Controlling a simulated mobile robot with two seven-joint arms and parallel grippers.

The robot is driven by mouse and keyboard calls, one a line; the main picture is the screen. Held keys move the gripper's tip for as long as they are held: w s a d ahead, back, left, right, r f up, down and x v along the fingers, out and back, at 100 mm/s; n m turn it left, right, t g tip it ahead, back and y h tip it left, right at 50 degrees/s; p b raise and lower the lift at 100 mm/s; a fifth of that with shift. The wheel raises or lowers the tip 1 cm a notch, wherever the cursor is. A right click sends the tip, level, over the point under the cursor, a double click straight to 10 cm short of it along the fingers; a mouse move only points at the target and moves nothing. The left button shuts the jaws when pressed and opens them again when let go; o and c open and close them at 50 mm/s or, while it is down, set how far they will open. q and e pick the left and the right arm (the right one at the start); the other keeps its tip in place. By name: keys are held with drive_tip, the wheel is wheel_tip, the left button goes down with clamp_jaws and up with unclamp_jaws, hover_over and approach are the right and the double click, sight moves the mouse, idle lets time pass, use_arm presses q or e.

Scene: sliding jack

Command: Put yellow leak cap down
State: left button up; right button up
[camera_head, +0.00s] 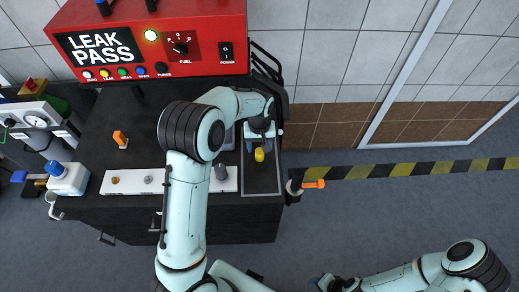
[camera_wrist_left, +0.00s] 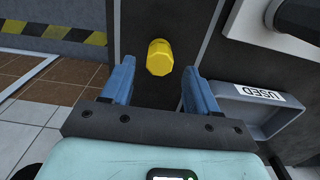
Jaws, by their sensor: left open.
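The yellow leak cap (camera_wrist_left: 160,57) lies on a dark surface, just past the tips of my left gripper (camera_wrist_left: 158,75) in the left wrist view. The blue fingers are spread apart, with the cap between and slightly beyond their tips. In the head view the cap (camera_head: 259,155) shows just below my left gripper (camera_head: 258,143), on the right part of the black bench. My right arm reaches in at the bottom right of the head view, and its gripper (camera_head: 328,284) is small and cut by the bottom edge.
A grey bin labelled USED (camera_wrist_left: 243,108) stands right of my left gripper. The red LEAK PASS box (camera_head: 155,40) is at the back of the black bench (camera_head: 235,228). A white strip with fittings (camera_head: 130,182) lies along the bench front. An orange-handled valve (camera_head: 313,184) juts from the right side.

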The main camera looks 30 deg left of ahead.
sight(259, 151)
use_arm(q)
wheel_tip(259, 151, up, 9)
drive_tip(key=shift+p, duration=0.3)
drive_tip(key=shift+f, duration=0.2)
